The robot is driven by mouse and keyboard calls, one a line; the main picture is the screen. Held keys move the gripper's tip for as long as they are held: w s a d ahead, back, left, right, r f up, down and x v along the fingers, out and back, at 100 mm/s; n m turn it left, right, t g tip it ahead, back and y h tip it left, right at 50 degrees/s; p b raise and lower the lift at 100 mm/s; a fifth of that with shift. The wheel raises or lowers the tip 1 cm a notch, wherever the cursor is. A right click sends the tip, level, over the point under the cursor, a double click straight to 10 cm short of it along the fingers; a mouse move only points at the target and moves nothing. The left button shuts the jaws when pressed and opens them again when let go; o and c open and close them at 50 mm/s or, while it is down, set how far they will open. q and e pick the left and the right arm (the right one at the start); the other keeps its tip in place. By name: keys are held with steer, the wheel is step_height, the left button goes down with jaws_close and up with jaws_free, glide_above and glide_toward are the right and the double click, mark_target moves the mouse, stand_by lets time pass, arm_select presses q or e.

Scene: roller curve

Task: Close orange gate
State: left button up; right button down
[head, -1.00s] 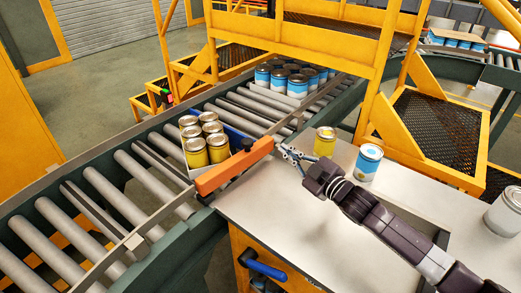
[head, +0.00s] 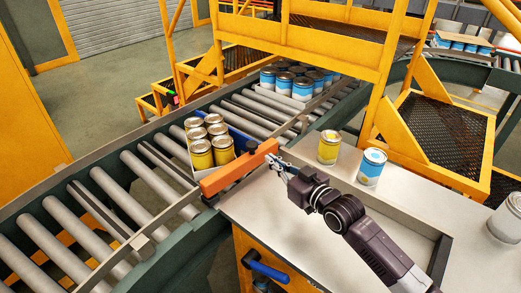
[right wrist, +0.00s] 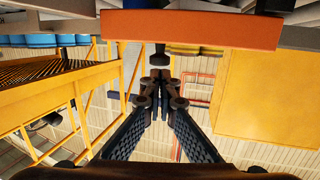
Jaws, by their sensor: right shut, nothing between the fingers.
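The orange gate (head: 239,168) is a flat bar at the conveyor's near edge, between the rollers and the metal table. A tray of yellow cans (head: 211,145) sits on the rollers right behind it. My right gripper (head: 278,165) is shut and empty, with its tips at the right end of the gate; I cannot tell whether they touch. In the right wrist view the gate (right wrist: 190,29) crosses the top, beyond the closed fingers (right wrist: 160,78). My left gripper is not in view.
A yellow can (head: 329,147) and a blue-and-white can (head: 370,168) stand on the metal table (head: 300,215), beyond my right arm. A pale can (head: 508,218) stands at the right edge. More blue cans (head: 290,84) sit farther up the rollers. A yellow frame (head: 320,45) rises behind.

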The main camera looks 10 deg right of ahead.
mark_target(255, 147)
steer(key=shift+p+x, duration=0.65)
steer(key=shift+x, duration=2.55)
steer(key=shift+w+a+f+b, duration=0.1)
steer(key=shift+w+a+b, duration=0.15)
steer(key=shift+w+b, duration=0.35)
steer(key=shift+w+a+b, duration=0.15)
steer(key=shift+w+b, duration=0.15)
